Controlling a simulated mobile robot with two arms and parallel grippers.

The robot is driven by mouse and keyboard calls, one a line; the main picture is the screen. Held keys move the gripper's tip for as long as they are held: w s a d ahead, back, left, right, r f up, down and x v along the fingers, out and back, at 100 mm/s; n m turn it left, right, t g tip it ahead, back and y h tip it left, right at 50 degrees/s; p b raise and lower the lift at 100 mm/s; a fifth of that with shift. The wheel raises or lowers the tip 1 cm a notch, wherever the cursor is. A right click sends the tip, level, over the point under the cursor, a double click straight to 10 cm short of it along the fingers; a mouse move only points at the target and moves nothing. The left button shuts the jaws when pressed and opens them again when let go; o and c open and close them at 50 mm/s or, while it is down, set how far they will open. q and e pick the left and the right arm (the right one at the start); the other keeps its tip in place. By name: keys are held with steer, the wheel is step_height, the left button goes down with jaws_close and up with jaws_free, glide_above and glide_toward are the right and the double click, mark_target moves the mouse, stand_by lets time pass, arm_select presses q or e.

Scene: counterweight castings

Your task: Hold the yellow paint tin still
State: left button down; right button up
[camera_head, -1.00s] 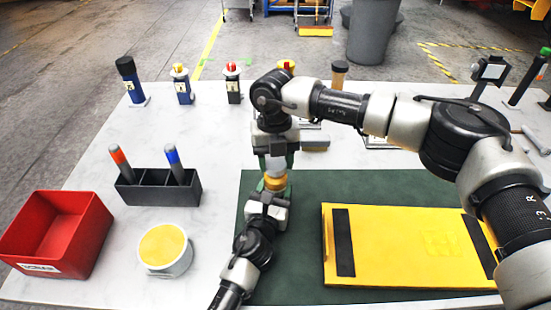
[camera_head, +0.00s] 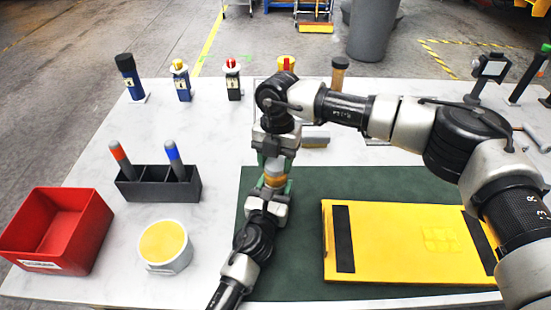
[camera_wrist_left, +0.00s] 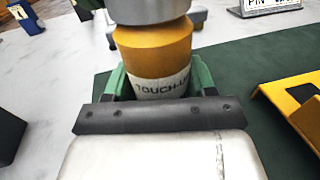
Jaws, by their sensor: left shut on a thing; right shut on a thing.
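The yellow paint tin (camera_head: 275,181) is upright above the green mat, between my two grippers. In the left wrist view the tin (camera_wrist_left: 153,50) has an orange-yellow body and a white label reading "TOUCH-U", partly hidden. My left gripper (camera_wrist_left: 158,86) is shut around its lower part, a green finger on each side. My right gripper (camera_head: 273,160) comes down from above and is shut at the top of the tin. Its fingers and wrist cover the top, so the lid cannot be made out. Whether the tin's base touches the mat is hidden.
The green mat (camera_head: 400,186) carries a yellow panel (camera_head: 400,240) at right. A white tub with a yellow top (camera_head: 163,246), a black holder (camera_head: 150,190) with two markers and a red bin (camera_head: 50,235) stand at left. Several small items line the back edge.

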steer(key=m, duration=1)
steer(key=shift+t+y, duration=0.4)
steer(key=m, duration=0.6)
steer(key=shift+s+a+f+t, duration=0.1)
steer(key=shift+s+a+t, duration=0.15)
steer(key=shift+a+t, duration=0.15)
steer(key=shift+d+m, duration=0.1)
steer(key=shift+m, duration=0.7)
steer(key=shift+w+d+m, duration=0.1)
steer(key=shift+d+m, duration=0.05)
steer(key=shift+m, duration=0.35)
steer(key=o, duration=0.9)
steer(key=shift+w+d, duration=0.1)
steer(key=shift+d, duration=0.05)
